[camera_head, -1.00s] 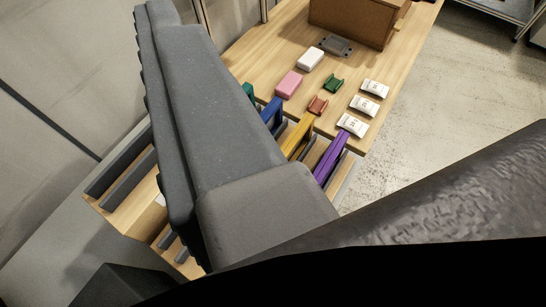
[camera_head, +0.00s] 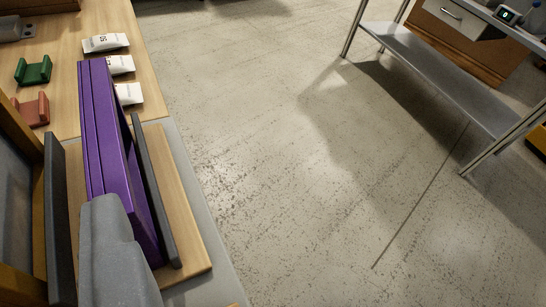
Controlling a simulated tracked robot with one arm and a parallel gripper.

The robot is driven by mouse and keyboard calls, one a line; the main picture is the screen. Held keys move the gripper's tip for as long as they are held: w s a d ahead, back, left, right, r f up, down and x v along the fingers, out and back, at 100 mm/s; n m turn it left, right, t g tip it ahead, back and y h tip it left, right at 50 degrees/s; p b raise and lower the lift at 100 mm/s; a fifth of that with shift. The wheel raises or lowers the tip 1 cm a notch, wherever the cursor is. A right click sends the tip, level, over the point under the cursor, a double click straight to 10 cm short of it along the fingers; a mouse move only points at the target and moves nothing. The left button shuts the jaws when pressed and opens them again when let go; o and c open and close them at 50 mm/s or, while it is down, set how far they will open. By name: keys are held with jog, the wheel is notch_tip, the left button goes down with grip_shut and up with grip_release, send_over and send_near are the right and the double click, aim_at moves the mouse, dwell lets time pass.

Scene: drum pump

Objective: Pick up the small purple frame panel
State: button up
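The purple frame panel (camera_head: 108,150) stands on edge in a wooden rack at the left of the view. Dark upright dividers flank it, one on each side, and its far end reaches towards the white packets. A rounded grey part of my gripper (camera_head: 112,255) shows at the bottom left, overlapping the panel's near end and hiding it. I cannot tell whether it touches the panel. Only this part of my gripper is clear, so its opening does not show.
Several white packets (camera_head: 105,42), a green block (camera_head: 33,71) and a reddish-brown block (camera_head: 31,110) lie on the wooden table. Open floor is to the right; a metal shelf table (camera_head: 440,80) stands at the upper right.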

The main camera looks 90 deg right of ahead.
jog(key=s, duration=0.1)
send_near(100, 132)
jog(key=shift+g, duration=0.3)
jog(key=w+d, duration=0.1)
jog(key=w+d+f, duration=0.1)
jog(key=w, duration=0.1)
jog(key=shift+w+d+f+b, duration=0.1)
jog(key=shift+w+d+b, duration=0.1)
jog(key=shift+d+b, duration=0.15)
jog(key=shift+h, duration=0.3)
jog(key=x, duration=0.4)
jog(key=shift+s+d+f, duration=0.15)
jog(key=shift+s+f, duration=0.05)
jog(key=shift+s, duration=0.05)
jog(key=shift+w+d+f, duration=0.3)
jog(key=shift+w+d, duration=0.1)
jog(key=shift+d, duration=0.05)
grip_shut()
